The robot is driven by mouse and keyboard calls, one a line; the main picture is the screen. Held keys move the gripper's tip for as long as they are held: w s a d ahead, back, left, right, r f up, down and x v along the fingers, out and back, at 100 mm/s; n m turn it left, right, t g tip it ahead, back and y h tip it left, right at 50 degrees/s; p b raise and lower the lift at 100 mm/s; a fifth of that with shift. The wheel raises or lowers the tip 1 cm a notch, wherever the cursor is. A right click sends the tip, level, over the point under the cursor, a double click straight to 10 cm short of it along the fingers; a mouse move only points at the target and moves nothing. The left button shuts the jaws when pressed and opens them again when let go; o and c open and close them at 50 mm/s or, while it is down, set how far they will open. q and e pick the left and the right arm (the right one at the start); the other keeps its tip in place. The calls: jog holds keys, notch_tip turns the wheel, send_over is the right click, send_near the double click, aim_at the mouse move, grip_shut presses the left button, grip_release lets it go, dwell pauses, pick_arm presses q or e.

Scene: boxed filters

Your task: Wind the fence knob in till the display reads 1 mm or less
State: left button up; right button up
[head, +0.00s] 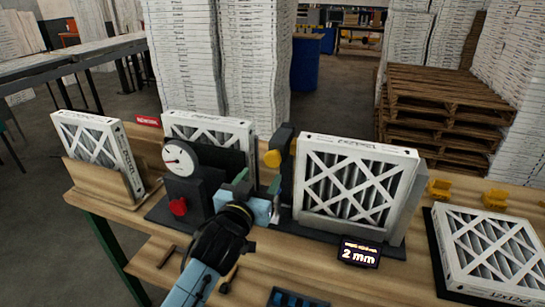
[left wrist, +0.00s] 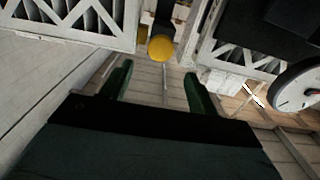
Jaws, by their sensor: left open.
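A round yellow knob (head: 272,158) sits on a dark post beside the upright boxed filter (head: 352,180). The display (head: 359,253) in front of that filter reads 2 mm. My left gripper (head: 258,184), with green fingers, is open and points toward the knob from the near side. In the left wrist view the yellow knob (left wrist: 160,48) shows just beyond the gap between the open green fingertips (left wrist: 157,73), apart from them as far as I can tell. Nothing is between the fingers. My right gripper is not in view.
Left of my gripper stand a round dial gauge (head: 180,158) and a red knob (head: 178,206). Another filter (head: 212,135) is behind them, and one stands in a wooden holder (head: 105,185). A filter lies on a dark mat at right (head: 490,250). Yellow pieces (head: 438,189) sit behind it.

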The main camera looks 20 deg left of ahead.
aim_at(273, 161)
pick_arm(q)
jog(key=w, duration=0.9)
jog(key=shift+w+d+p, duration=0.15)
jog(key=shift+w+p, duration=0.15)
jog(key=shift+w, duration=0.05)
jog(key=shift+c, duration=0.4)
jog(key=c, duration=0.9)
jog(key=shift+o, duration=0.2)
jog(key=shift+m, duration=0.4)
jog(key=m+p, duration=0.2)
jog(key=m, duration=0.2)
jog(key=shift+d+m, duration=0.1)
jog(key=shift+m, duration=0.2)
jog(key=m+p, duration=0.1)
jog(key=m, duration=0.5)
jog(key=shift+d+f, duration=0.1)
jog(key=shift+f, duration=0.05)
jog(key=shift+m, duration=0.3)
